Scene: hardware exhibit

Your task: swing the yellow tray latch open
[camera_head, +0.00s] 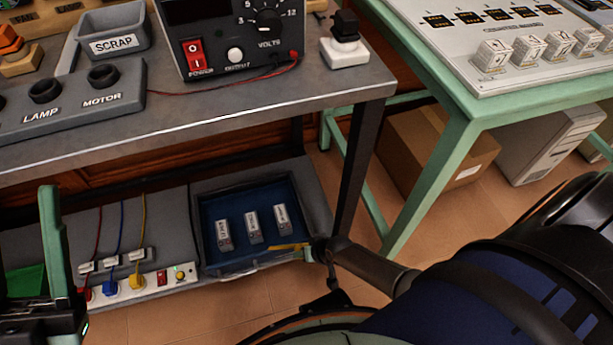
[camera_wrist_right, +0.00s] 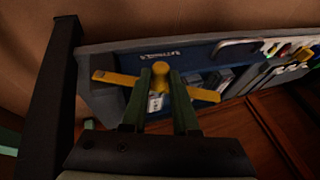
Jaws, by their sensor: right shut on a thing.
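The yellow latch (camera_head: 290,246) lies at the front right corner of the blue tray (camera_head: 212,254) on the bench's lower shelf. In the right wrist view the latch (camera_wrist_right: 113,78) is a flat yellow bar with a round knob, set at a slant over the tray's edge. My right gripper (camera_head: 318,248) is at the latch's right end in the head view. In the wrist view its green fingers (camera_wrist_right: 165,88) are shut on the latch's knob. My left gripper (camera_head: 52,250) shows at the lower left, away from the tray; its opening is unclear.
Several small white blocks stand in the tray, three clear in the head view. A power strip (camera_head: 130,288) with coloured plugs sits left of it. A dark bench leg (camera_head: 358,165) stands close to my right arm. A cardboard box (camera_head: 425,140) is under the green table.

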